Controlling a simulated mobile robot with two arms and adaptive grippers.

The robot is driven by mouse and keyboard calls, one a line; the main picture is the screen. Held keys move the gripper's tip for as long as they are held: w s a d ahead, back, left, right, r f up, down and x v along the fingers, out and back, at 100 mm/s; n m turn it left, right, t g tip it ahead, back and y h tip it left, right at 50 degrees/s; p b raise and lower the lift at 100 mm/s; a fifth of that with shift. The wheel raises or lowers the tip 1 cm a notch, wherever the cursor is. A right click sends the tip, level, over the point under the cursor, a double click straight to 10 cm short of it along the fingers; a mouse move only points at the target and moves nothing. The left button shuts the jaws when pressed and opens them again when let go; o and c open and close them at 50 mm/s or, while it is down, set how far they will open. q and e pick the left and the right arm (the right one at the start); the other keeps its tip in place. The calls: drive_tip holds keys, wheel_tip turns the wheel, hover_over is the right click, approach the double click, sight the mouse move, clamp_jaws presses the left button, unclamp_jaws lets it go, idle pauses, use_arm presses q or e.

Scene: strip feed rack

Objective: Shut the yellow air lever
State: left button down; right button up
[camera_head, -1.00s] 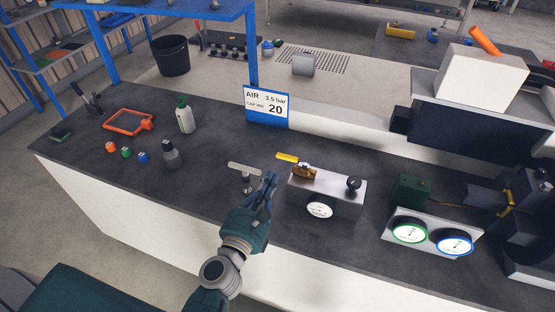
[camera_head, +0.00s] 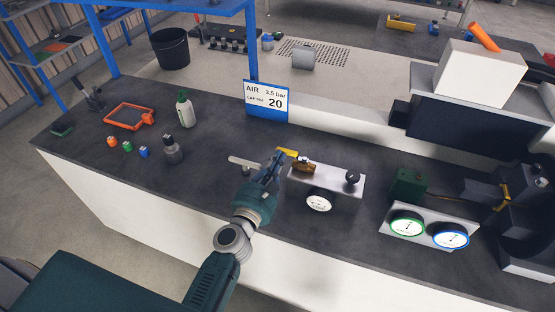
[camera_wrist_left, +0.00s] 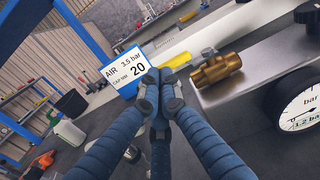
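The yellow air lever (camera_head: 289,152) sticks out to the left from a brass valve (camera_head: 304,165) on top of a silver regulator box (camera_head: 335,180). In the left wrist view the lever (camera_wrist_left: 181,59) lies just beyond the fingertips, and the brass valve (camera_wrist_left: 216,70) is to their right. My left gripper (camera_head: 277,158) is beside the lever's free end; its fingers (camera_wrist_left: 161,84) are drawn together with nothing visible between them. I cannot tell whether they touch the lever. My right gripper is not in view.
A small stand with a flat grey top (camera_head: 245,163) is close left of my left gripper. An AIR sign (camera_head: 266,101) stands behind. A round gauge (camera_head: 319,203) is on the box front. Two gauges (camera_head: 408,227) stand to the right. Bottles and small coloured pieces are left.

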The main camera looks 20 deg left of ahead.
use_arm(q)
drive_tip(key=shift+w+a+m+h, duration=0.25)
drive_tip(key=shift+m+h, duration=0.25)
drive_tip(key=shift+h, duration=0.3)
drive_tip(key=w, duration=0.7)
drive_tip(key=shift+d+h, duration=0.3)
drive_tip(key=shift+d, duration=0.1)
drive_tip(key=shift+w, duration=0.2)
drive_tip(key=shift+s, duration=0.1)
idle(0.4)
drive_tip(key=s+a, duration=0.2)
drive_tip(key=s, duration=0.9)
drive_tip(key=shift+s, duration=0.35)
